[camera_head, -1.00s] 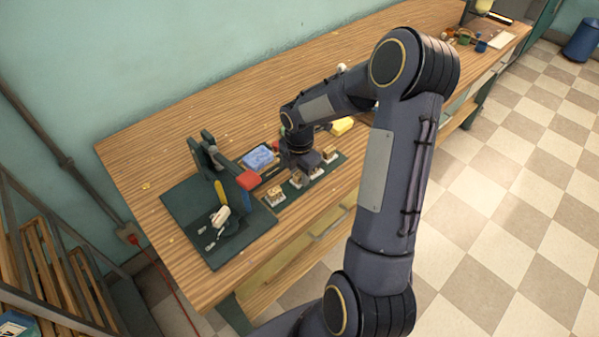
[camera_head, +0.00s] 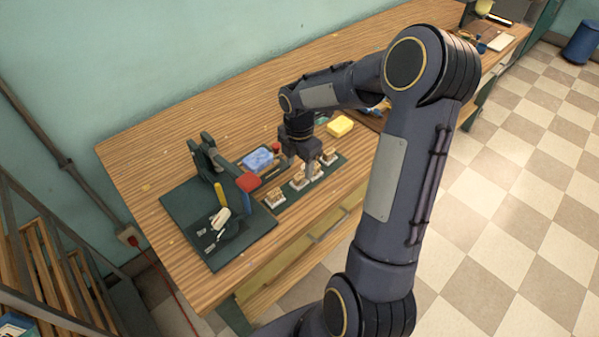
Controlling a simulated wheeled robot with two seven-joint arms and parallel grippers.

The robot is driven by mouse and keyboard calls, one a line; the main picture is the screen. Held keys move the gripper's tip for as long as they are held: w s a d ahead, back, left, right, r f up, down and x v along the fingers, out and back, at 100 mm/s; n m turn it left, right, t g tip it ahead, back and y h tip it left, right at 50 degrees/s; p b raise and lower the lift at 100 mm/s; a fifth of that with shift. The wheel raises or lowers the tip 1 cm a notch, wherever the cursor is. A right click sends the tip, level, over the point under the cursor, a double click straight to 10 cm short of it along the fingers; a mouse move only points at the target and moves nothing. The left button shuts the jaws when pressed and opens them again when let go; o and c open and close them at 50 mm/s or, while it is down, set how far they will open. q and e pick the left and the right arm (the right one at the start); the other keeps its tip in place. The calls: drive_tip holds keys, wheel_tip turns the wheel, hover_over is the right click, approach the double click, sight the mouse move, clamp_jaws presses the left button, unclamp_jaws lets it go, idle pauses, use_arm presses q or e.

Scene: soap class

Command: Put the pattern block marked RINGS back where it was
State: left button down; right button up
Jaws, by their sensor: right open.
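Several small pattern blocks with pale bases and brown tops stand in a row on a dark green strip near the table's front edge. One block (camera_head: 275,198) is at the left end, another (camera_head: 298,182) is beside it, and one (camera_head: 330,158) is at the right end. The markings are too small to read, so I cannot tell which is RINGS. My right gripper (camera_head: 314,172) points down, open, at a block (camera_head: 318,171) right of the row's middle. Its fingers partly hide that block, and I cannot tell whether they touch it. My left gripper is out of view.
A blue tray (camera_head: 258,159) and yellow sponge (camera_head: 340,126) lie behind. The back left of the wooden table (camera_head: 160,135) is mostly clear.

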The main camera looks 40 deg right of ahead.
sight(299, 175)
wheel_tip(299, 175, up, 7)
drive_tip(key=s+a+r+m+t+y, duration=0.1)
drive_tip(key=s+a+r+m+t, duration=0.1)
drive_tip(key=s+a+r+m, duration=0.5)
drive_tip(key=s+a+f+m+t+y, duration=0.1)
drive_tip(key=s+a+m+t+y, duration=0.1)
drive_tip(key=s+a+m, duration=0.6)
drive_tip(key=s+m+t, duration=0.1)
drive_tip(key=s+m, duration=0.3)
drive_tip(key=m, duration=0.1)
drive_tip(key=shift+s+a+f+m+t+y, duration=0.2)
drive_tip(key=shift+a+f+m+t+y, duration=0.1)
drive_tip(key=shift+m+y, duration=0.1)
